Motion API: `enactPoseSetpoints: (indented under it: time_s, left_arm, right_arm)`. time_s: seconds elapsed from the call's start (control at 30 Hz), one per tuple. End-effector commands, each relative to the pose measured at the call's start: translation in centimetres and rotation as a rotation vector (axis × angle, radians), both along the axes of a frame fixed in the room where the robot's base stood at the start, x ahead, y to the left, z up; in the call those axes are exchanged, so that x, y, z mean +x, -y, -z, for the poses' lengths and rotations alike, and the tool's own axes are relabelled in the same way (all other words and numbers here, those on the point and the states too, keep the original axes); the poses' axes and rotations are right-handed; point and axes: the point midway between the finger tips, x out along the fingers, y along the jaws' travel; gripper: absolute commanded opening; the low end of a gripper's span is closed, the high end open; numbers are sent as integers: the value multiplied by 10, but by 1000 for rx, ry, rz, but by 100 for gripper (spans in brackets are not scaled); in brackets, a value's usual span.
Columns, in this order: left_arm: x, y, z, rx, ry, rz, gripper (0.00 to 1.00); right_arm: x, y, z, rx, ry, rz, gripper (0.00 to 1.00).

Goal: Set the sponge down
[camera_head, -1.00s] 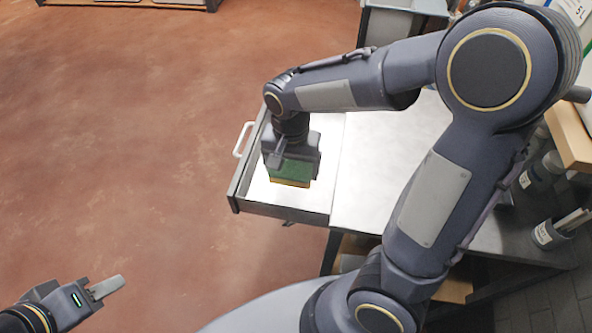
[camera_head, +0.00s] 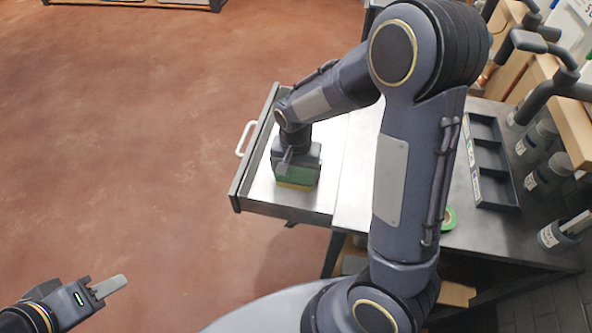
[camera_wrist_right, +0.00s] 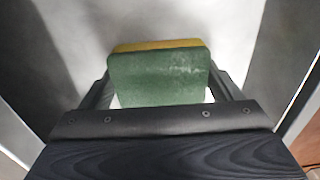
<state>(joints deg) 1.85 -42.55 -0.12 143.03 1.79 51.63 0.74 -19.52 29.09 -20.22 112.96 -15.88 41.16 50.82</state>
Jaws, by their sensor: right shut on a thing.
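The sponge (camera_head: 297,178) is green with a yellow layer. It is in my right gripper (camera_head: 297,166), over the bare floor of an open drawer (camera_head: 262,190) at the left end of the workbench. In the right wrist view the sponge (camera_wrist_right: 158,78) sits between the two fingers, green side toward the camera and yellow edge beyond. I cannot tell whether its underside touches the drawer floor. My left gripper (camera_head: 108,287) is at the lower left over the floor, away from the sponge; its finger gap is not clear.
The drawer has a white handle (camera_head: 245,139) on its left side. On the workbench (camera_head: 352,185) are a dark divided tray (camera_head: 487,160) and a green tape roll (camera_head: 448,218). Several labelled containers (camera_head: 541,178) stand along the right edge. Open red-brown floor lies to the left.

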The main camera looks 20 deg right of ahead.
Motion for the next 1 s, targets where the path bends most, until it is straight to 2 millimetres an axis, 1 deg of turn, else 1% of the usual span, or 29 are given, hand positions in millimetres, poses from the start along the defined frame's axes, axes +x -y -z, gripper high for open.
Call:
enactPoseSetpoints:
  time_s: [0.1,0.13,0.2,0.23,0.43,0.57,0.67,0.9,1.0]
  left_arm:
    - [0,0,4,0,0,0,36]
    - [0,0,3,0,0,0,36]
    - [0,0,2,0,0,0,36]
    - [0,0,2,0,0,0,36]
    - [0,0,2,0,0,0,36]
    - [0,0,-2,0,0,0,36]
    - [0,0,-4,0,0,0,36]
    - [0,0,-10,0,0,0,36]
    - [0,0,-12,0,0,0,36]
  right_arm:
    - [0,0,5,0,0,0,64]
    - [0,0,3,0,0,0,89]
    - [0,0,3,0,0,0,98]
    - [0,0,3,0,0,0,100]
    - [0,0,2,0,0,0,100]
    - [0,0,-6,0,1,0,100]
    - [1,-1,-22,1,5,-1,100]
    - [1,0,-75,2,6,-1,100]
    - [1,0,-94,1,6,-1,100]
